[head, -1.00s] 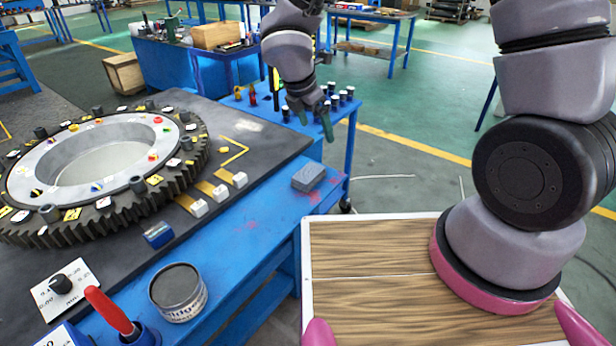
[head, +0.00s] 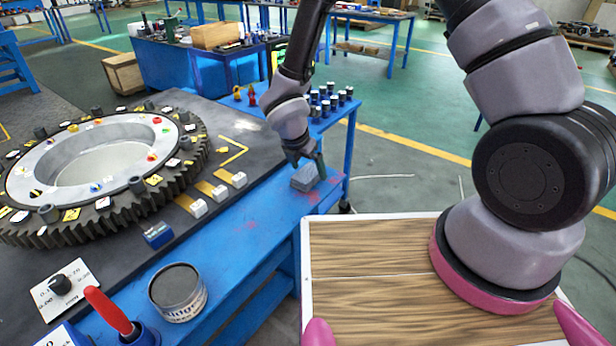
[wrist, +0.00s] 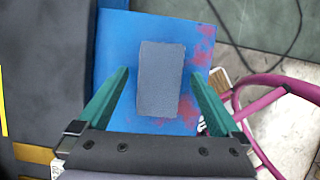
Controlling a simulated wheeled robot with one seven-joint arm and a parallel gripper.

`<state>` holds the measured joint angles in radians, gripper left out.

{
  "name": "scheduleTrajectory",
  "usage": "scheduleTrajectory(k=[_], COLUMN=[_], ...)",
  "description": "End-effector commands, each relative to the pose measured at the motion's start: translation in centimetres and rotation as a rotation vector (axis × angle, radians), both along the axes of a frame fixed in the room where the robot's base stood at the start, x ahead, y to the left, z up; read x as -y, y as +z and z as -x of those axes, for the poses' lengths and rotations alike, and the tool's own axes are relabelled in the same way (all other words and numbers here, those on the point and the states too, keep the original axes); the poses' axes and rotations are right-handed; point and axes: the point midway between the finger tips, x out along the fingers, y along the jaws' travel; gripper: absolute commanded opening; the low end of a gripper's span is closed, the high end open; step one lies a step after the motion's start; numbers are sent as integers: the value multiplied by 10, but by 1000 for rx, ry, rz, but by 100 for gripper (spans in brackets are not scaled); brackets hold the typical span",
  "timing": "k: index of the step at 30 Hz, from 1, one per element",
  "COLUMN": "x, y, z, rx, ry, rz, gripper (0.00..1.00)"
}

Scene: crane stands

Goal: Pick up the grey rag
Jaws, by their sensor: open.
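The grey rag (head: 306,176) is a folded, block-like grey pad on the blue table near its right edge. In the wrist view the rag (wrist: 161,79) lies between and a little beyond my two green fingers. My gripper (head: 306,160) is open and sits just above the rag in the head view. In the wrist view my gripper (wrist: 160,82) has a finger on each side of the rag, with blue surface showing between each finger and the rag. The height gap is hard to tell.
A tin (head: 178,292) stands in front.

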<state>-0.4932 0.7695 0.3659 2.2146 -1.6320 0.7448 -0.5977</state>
Motion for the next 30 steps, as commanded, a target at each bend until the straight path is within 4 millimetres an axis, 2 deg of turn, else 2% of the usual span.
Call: scheduleTrajectory(k=[4,30], x=[2,2], y=[-9,-13], z=[-3,-3], rx=[1,2], ry=[-1,-1], rz=[-1,-1], gripper=[100,100])
